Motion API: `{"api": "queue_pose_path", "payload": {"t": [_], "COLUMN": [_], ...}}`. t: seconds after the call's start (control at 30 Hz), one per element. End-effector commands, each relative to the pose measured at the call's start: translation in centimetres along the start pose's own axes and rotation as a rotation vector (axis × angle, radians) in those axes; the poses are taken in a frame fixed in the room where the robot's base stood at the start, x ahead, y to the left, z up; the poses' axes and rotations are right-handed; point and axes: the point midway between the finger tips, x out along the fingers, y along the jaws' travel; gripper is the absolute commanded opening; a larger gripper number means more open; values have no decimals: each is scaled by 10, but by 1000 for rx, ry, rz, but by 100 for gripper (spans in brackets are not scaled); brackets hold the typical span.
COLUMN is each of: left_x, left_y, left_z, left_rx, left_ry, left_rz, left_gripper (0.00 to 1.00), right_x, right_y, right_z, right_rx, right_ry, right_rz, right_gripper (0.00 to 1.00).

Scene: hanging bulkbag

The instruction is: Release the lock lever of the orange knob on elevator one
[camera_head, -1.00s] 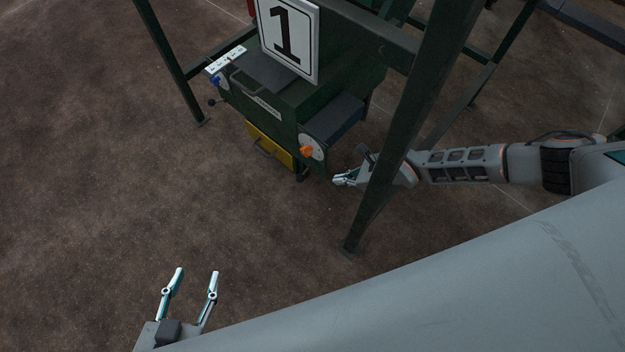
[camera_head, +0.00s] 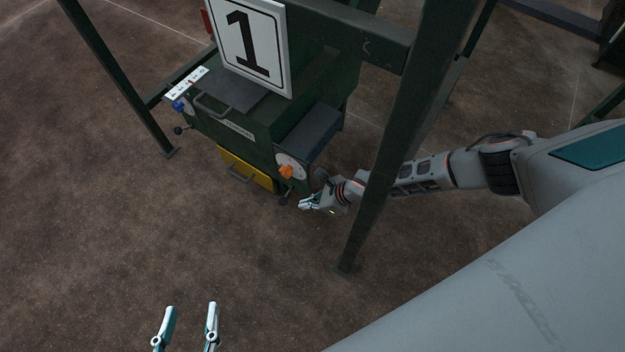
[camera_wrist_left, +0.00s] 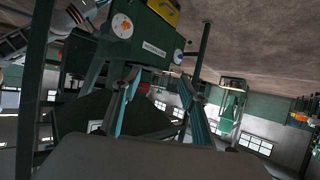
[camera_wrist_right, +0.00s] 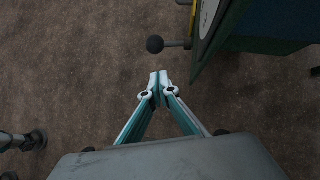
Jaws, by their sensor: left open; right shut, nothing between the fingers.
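The orange knob (camera_head: 286,171) sits on a white round dial (camera_head: 292,163) on the front right of the dark green machine marked 1. A short dark lever with a ball end (camera_head: 284,199) sticks out below the knob. In the right wrist view the black ball lever (camera_wrist_right: 156,44) is ahead of my fingers, with a gap. My right gripper (camera_head: 305,202) is shut and empty, just right of the lever, apart from it. It also shows in the right wrist view (camera_wrist_right: 159,80). My left gripper (camera_head: 190,312) is open and empty, low over the floor, far from the machine.
The number 1 sign (camera_head: 250,42) hangs above the machine. A green frame post (camera_head: 385,150) crosses in front of my right arm. A blue knob (camera_head: 178,106) and another ball lever (camera_head: 178,130) are on the machine's left. A yellow drawer (camera_head: 245,170) is below. The floor in front is clear.

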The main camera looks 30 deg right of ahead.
Motion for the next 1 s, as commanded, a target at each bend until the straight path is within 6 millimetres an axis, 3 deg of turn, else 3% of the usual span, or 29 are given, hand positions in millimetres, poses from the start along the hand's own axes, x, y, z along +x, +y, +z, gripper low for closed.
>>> {"api": "queue_pose_path", "payload": {"t": [0.1, 0.3, 0.63, 1.0], "left_x": [0, 0, 2, 2], "left_y": [3, 6, 3, 4], "left_z": [4, 3, -10, -4], "left_rx": [-14, -29, -27, -24], "left_ry": [-5, 2, 28, 17], "left_rz": [6, 12, 8, 10], "left_gripper": [43, 43, 43, 43], "right_x": [15, 26, 27, 29], "right_y": [1, 0, -2, 0], "right_z": [11, 23, 27, 29], "right_rx": [0, 0, 0, 1], "right_ry": [1, 0, -2, -2], "right_rz": [2, 0, -2, -1], "right_gripper": [0, 0, 0, 0]}}
